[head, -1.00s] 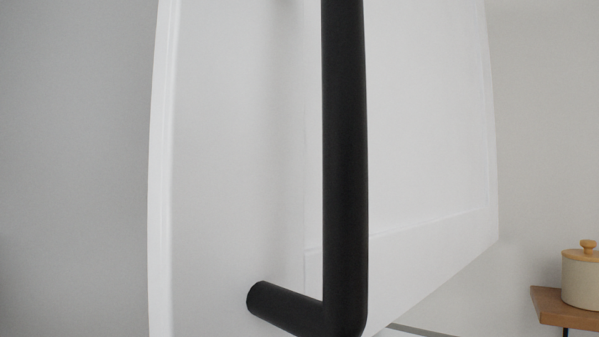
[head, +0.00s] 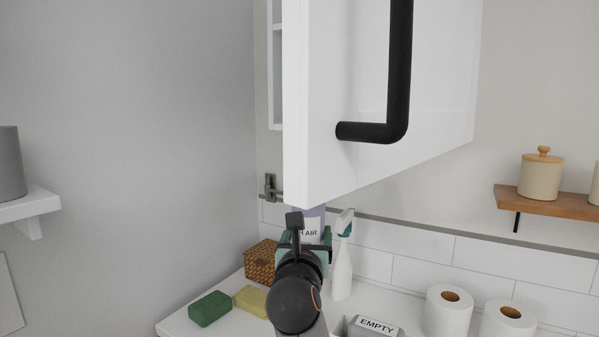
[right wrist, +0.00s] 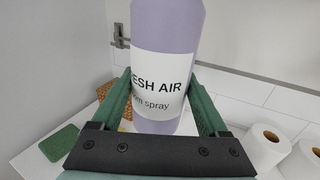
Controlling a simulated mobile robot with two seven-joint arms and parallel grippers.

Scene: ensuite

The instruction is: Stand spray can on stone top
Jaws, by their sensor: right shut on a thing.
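The spray can (right wrist: 165,85) is purple with a white label reading "ESH AIR" in the right wrist view. It is upright between the green fingers of my right gripper (right wrist: 163,98), which is shut on it. In the head view the can (head: 312,226) shows partly, behind my right gripper (head: 304,246) and under the cabinet door. The white stone top (head: 236,325) lies below and behind. I cannot tell the gap between the can's base and the top. My left gripper is not in view.
An open white cabinet door (head: 385,155) with a black handle (head: 398,80) hangs close above. On the top are a wicker basket (head: 261,262), green (head: 209,309) and yellow (head: 251,300) blocks, a white spray bottle (head: 342,270), an "EMPTY" box (head: 376,327) and paper rolls (head: 447,312).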

